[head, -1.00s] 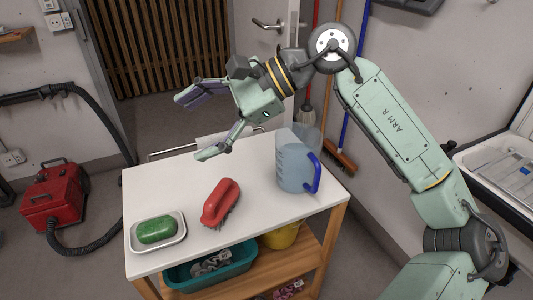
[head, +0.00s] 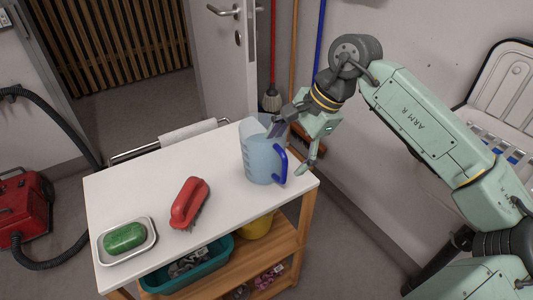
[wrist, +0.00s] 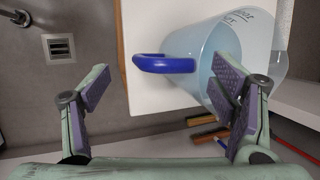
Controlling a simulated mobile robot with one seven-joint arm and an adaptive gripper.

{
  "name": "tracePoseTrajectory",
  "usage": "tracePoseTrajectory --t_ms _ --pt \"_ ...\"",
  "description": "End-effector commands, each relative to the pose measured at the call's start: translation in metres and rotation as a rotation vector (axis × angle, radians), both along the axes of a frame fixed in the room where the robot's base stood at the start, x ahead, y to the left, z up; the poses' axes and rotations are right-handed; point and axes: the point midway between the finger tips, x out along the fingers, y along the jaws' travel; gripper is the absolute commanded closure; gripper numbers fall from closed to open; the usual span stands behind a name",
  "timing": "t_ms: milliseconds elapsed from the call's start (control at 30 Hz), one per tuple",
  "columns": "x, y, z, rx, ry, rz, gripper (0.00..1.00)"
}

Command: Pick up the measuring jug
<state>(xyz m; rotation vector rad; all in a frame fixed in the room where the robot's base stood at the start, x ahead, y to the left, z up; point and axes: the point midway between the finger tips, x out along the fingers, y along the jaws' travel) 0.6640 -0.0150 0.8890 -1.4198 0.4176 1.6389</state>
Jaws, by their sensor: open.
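The measuring jug (head: 259,160) is a translucent pale blue jug with a blue handle (head: 281,163). It stands upright at the right end of the white cart top. My gripper (head: 296,150) is open beside the jug, on its right and far side. In the wrist view the open fingers of my gripper (wrist: 160,105) spread wide. The right finger overlaps the jug (wrist: 195,50) in the picture, and the blue handle (wrist: 165,64) shows between the fingers, beyond the tips. I cannot tell whether the finger touches the jug.
A red brush (head: 189,203) and a green soap bar (head: 124,238) in a metal dish (head: 147,252) are on the white cart top (head: 222,200). Below are a teal bin (head: 215,262) and a yellow bucket (head: 260,224). A wall and broom poles stand behind my arm.

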Motion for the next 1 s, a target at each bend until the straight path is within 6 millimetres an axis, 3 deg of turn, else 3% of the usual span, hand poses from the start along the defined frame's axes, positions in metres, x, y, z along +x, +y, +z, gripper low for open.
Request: tracePoseTrajectory --t_ms 233,533,1000 --pt "0.005 0.015 -0.028 0.002 0.001 0.001 0.21" --pt "0.005 0.017 -0.034 0.001 0.0 0.0 0.22" --pt "0.005 0.017 -0.033 0.001 0.0 0.0 0.53"
